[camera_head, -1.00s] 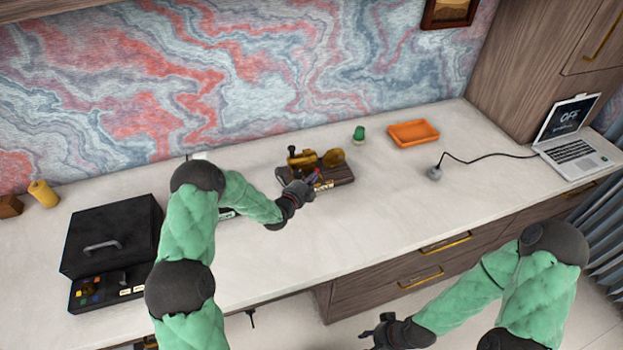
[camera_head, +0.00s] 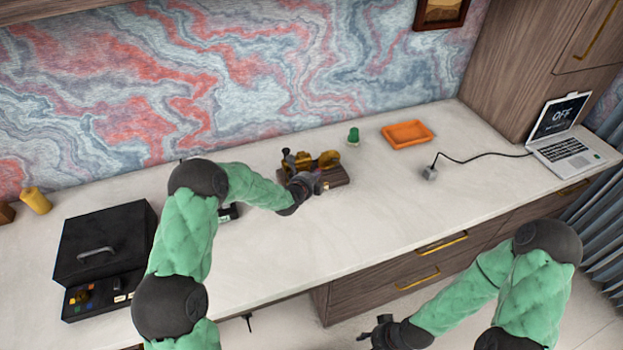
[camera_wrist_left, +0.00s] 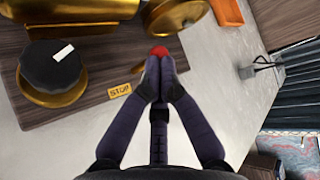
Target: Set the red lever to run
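The brass machine (camera_head: 328,160) stands on a dark wooden base (camera_head: 338,176) on the desk. In the left wrist view, the red lever's round tip (camera_wrist_left: 159,50) shows right at the fingertips of my left gripper (camera_wrist_left: 159,66). Its fingers are drawn together and seem to touch the tip; any grip on it is hidden. A yellow "STOP" label (camera_wrist_left: 120,90) lies on the base, left of the fingers. No run label is readable. In the head view, my left gripper (camera_head: 312,183) hides the lever. My right gripper (camera_head: 374,327) hangs open and empty in front of the desk.
A black dial with a brass ring (camera_wrist_left: 52,75) sits left of my left fingers. A green object (camera_head: 353,136), an orange tray (camera_head: 408,134), a corded grey object (camera_head: 430,173) and a laptop reading "OFF" (camera_head: 566,138) stand rightward. A black box (camera_head: 105,245) stands at left.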

